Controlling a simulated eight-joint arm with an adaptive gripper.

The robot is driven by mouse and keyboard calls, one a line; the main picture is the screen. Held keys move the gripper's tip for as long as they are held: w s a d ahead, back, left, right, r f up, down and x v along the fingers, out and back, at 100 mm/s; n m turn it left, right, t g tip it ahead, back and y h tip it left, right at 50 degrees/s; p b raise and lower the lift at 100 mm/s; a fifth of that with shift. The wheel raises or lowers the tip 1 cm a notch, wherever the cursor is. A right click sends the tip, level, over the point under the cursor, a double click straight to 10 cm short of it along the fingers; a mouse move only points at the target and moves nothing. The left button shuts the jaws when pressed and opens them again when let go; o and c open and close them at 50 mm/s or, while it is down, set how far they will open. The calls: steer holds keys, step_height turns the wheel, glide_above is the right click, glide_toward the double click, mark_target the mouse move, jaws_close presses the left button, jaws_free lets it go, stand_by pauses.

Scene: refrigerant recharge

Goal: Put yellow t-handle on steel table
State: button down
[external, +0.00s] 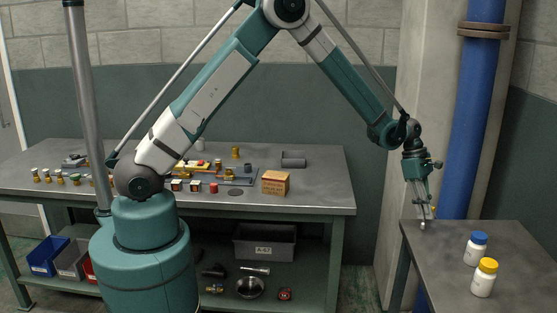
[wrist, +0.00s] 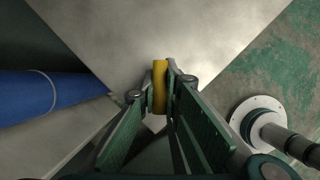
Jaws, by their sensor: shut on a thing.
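The yellow t-handle (wrist: 159,88) is between my gripper's fingers (wrist: 162,92) in the wrist view, and the fingers are shut on it. Only its upright yellow part shows there; the rest is hidden by the fingers. The handle is too small to make out clearly in that view. The table's grey top also shows beneath the gripper in the wrist view (wrist: 215,40). I cannot tell whether the handle touches the tabletop.
A blue-capped bottle (external: 476,249) and a yellow-capped bottle (external: 484,278) stand on the right-hand table. A blue pipe (external: 468,120) rises behind it. The long workbench (external: 320,190) at the left holds small fittings and a cardboard box (external: 275,183). The table's left part looks clear.

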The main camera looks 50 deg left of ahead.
steer(key=shift+f, duration=0.3)
steer(key=shift+f, duration=0.15)
steer(key=c, duration=2.5)
jaws_free()
steer(key=shift+v, duration=6.15)
steer(key=shift+d, duration=0.1)
